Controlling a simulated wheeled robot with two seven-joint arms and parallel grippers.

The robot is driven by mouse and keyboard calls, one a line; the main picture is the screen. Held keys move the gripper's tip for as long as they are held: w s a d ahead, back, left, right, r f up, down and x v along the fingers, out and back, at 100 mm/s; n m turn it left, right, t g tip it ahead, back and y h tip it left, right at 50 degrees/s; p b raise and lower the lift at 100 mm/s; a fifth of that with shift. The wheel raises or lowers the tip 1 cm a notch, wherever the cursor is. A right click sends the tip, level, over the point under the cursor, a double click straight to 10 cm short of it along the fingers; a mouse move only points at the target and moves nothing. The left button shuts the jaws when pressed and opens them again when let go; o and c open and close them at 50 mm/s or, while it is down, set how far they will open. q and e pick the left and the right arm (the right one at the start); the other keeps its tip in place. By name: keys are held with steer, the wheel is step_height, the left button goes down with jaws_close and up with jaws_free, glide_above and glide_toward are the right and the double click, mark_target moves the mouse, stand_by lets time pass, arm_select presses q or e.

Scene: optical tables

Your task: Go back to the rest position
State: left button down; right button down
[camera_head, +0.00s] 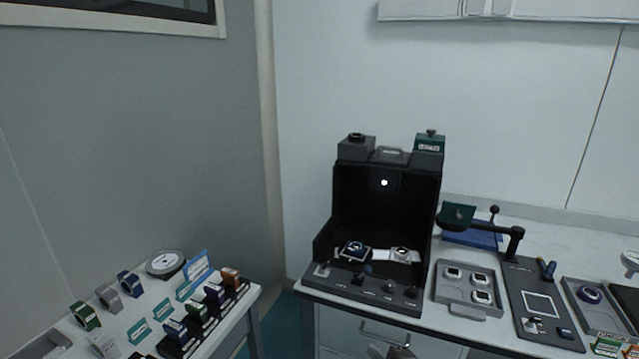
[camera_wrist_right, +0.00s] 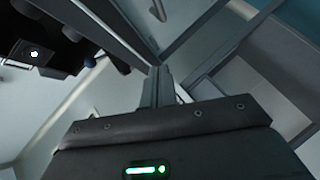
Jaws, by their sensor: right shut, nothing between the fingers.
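My right gripper (camera_head: 397,351) barely shows at the bottom edge of the head view, in front of the drawers of the right-hand table. In the right wrist view its fingers (camera_wrist_right: 158,88) are together, with nothing between them. It is apart from the things on the table. My left gripper is not in view.
A black open-front box (camera_head: 386,215) holds two watches, on the right table. A grey tray (camera_head: 468,309), a dark panel (camera_head: 540,335) and an arm-mounted green plate (camera_head: 457,215) stand to its right. A left table (camera_head: 255,291) carries watches and coloured boxes. A gap separates the tables.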

steer(key=s+d+f+m+g+h, duration=0.25)
steer(key=s+d+m, duration=0.2)
steer(key=s, duration=0.55)
steer(key=s+d+f+m+g+h, duration=0.1)
steer(key=s+d+f+m+g, duration=0.3)
steer(key=s, duration=0.7)
steer(key=s+d+f+m+g+h, duration=0.1)
steer(key=s+d+m+g+h, duration=0.15)
steer(key=s+m, duration=0.55)
steer(key=s+f+n+g, duration=0.1)
steer(key=s+f, duration=0.1)
steer(key=f, duration=1.1)
steer(key=s+f+n+g, duration=0.1)
steer(key=s+f, duration=0.1)
steer(key=f, duration=1)
steer(key=s+d+f+g, duration=0.1)
steer(key=s+d+f, duration=0.3)
steer(key=s+f, duration=1.2)
steer(key=shift+y+p, duration=0.3)
steer(key=shift+p, duration=0.15)
